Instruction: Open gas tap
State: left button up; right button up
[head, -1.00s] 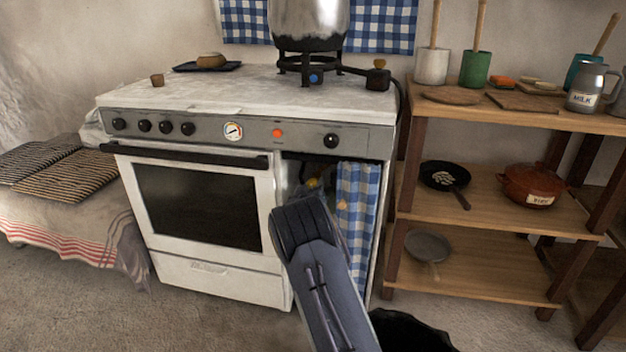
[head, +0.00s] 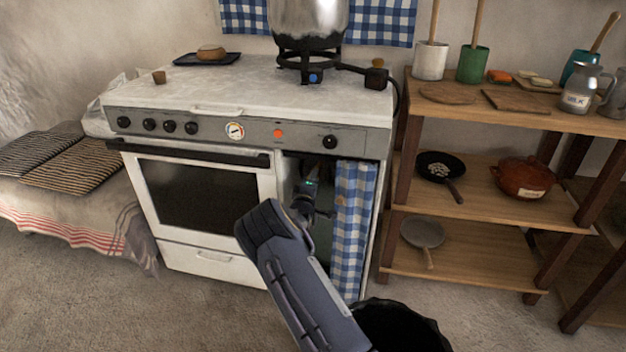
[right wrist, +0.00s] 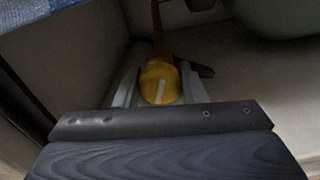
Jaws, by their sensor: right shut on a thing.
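The gas tap is a yellow knob (right wrist: 158,83) with a white line on its face, inside the open compartment at the right of the stove. My right gripper (right wrist: 160,88) is shut on the knob, with a grey finger on each side of it. In the head view my right gripper (head: 326,170) reaches into the dark compartment beside the checked curtain, and the knob is hidden there. An orange-brown hose (right wrist: 160,30) runs up behind the knob. My left gripper is not in view.
The white stove (head: 205,250) has an oven door left of the compartment. A blue checked curtain (head: 352,230) hangs close at its right. A grey-green rounded body (right wrist: 280,15) is at the wrist view's upper right. A wooden shelf (head: 480,187) with pans stands right.

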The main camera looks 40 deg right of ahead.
jog(key=shift+n, duration=2.2)
jog(key=o, duration=1)
jog(key=p+v, duration=0.2)
jog(key=v, duration=0.6)
jog(key=shift+w, duration=0.1)
